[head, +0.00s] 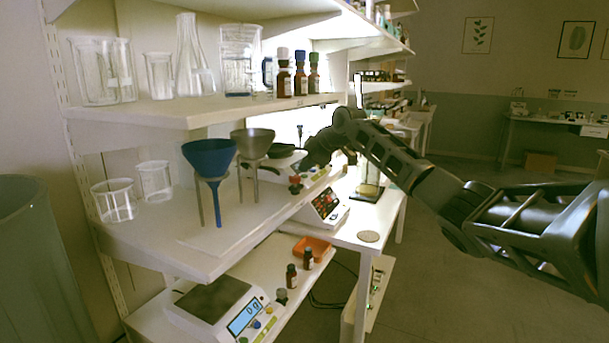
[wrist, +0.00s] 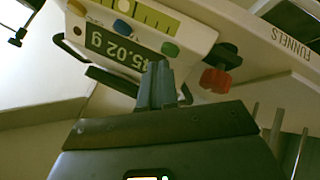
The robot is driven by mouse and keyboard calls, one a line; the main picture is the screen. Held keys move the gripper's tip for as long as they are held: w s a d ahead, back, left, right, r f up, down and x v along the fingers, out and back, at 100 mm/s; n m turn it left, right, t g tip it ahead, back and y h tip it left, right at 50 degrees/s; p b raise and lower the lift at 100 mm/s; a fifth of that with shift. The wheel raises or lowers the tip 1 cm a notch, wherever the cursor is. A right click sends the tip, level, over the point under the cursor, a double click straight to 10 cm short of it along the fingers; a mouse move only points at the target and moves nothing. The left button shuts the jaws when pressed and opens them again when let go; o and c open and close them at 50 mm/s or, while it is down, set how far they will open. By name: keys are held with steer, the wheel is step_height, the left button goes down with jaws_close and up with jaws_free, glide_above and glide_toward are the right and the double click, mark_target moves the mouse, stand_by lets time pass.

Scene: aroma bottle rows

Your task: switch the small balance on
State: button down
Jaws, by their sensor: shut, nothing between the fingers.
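The small balance (head: 316,174) stands on the middle shelf, with a dark pan (head: 281,150) by it, partly behind my arm. In the wrist view its front panel (wrist: 190,30) shows a lit display (wrist: 115,48) reading about 45.02 g; the first digit is unclear. Contact cannot be told. It shows in the head view (head: 305,166) at the balance.
A red knob (wrist: 215,80) sits just right of my fingers. Blue (head: 209,155) and grey (head: 252,142) funnels stand left on the same shelf. A larger balance (head: 213,303) is below. A device with red lights (head: 325,204) and an orange tray (head: 312,247) are lower right.

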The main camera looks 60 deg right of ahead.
mark_target(306, 175)
steer(key=shift+r, duration=0.3)
step_height(306, 175, up, 6)
steer(key=p, duration=0.4)
steer(key=shift+f, duration=0.1)
